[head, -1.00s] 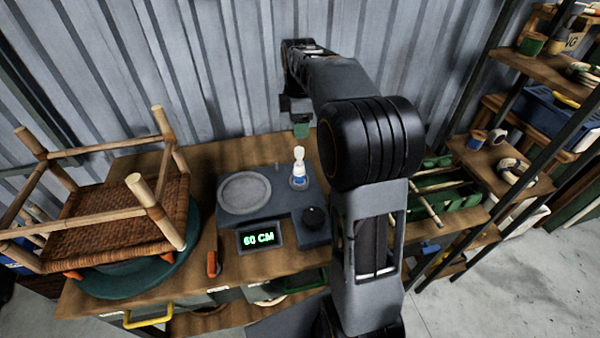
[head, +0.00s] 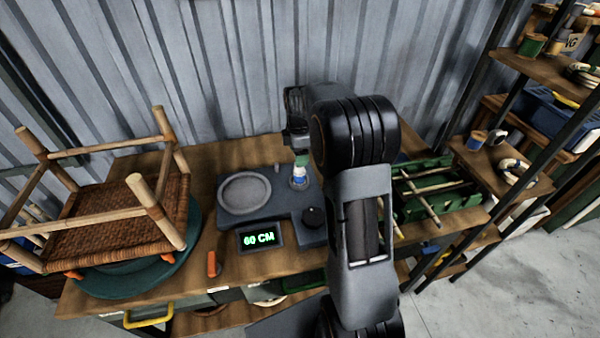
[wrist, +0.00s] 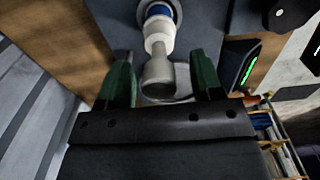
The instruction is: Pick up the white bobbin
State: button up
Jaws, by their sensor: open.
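The white bobbin (head: 300,180), with a blue band, stands upright on a round seat on the dark grey machine (head: 268,212). In the wrist view the bobbin (wrist: 158,35) shows a white collar and a pale grey knob pointing toward me. My gripper (head: 301,158) is at the bobbin's upper end, and its green fingers hide that part in the head view. In the wrist view my gripper (wrist: 162,68) is open, with one finger on each side of the knob and visible gaps between.
An upturned woven stool (head: 110,225) stands left on a green turntable (head: 130,282). A green divided tray (head: 440,205) lies right, near a shelf rack.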

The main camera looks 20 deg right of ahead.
jog(key=shift+f, duration=1.2)
grip_shut()
